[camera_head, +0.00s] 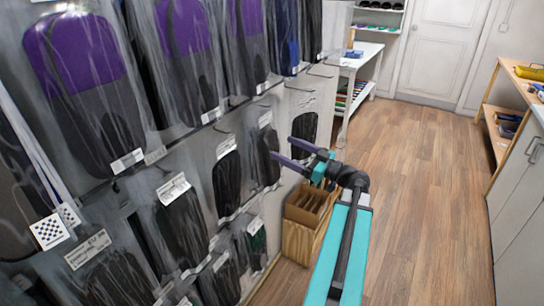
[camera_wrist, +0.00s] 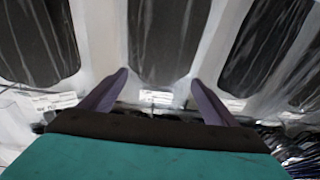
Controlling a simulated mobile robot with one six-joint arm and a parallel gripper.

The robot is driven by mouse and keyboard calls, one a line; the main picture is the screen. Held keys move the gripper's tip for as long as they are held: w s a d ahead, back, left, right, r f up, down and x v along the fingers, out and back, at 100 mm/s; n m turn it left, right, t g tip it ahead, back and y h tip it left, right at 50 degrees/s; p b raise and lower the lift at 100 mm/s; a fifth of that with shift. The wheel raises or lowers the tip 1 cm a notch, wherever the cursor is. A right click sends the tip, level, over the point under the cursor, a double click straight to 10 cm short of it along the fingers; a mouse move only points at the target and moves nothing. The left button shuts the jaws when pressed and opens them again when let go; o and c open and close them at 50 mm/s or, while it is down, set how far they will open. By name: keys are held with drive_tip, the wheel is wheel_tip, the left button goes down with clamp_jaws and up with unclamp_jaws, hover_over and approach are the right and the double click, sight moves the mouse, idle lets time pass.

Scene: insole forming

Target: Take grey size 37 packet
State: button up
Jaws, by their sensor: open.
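Clear packets of dark grey insoles hang in rows on the wall rack at the left in the head view. My gripper (camera_head: 280,149) is open and empty, its two fingers pointing left at the rack. A dark packet (camera_head: 267,158) hangs close by the fingertips, and another (camera_head: 304,130) hangs just behind them. In the wrist view my gripper (camera_wrist: 159,80) has its fingers spread on either side of a dark packet (camera_wrist: 163,38) straight ahead, with a white label (camera_wrist: 155,97) below it. I cannot tell whether they touch it. I cannot read which packet is size 37.
Purple-topped packets (camera_head: 78,50) hang in the upper row. More dark packets stand left (camera_wrist: 40,40) and right (camera_wrist: 265,45) of the middle one. A wooden box (camera_head: 306,203) stands below the gripper. The wooden floor (camera_head: 410,150) is clear; cabinets (camera_head: 520,200) line the right.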

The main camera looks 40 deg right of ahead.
sight(273, 143)
drive_tip(key=shift+p+x, duration=0.6)
drive_tip(key=shift+x, duration=1.5)
drive_tip(key=shift+d+f, duration=0.1)
drive_tip(key=shift+f, duration=0.05)
drive_tip(key=shift+c, duration=0.3)
drive_tip(key=c, duration=1.4)
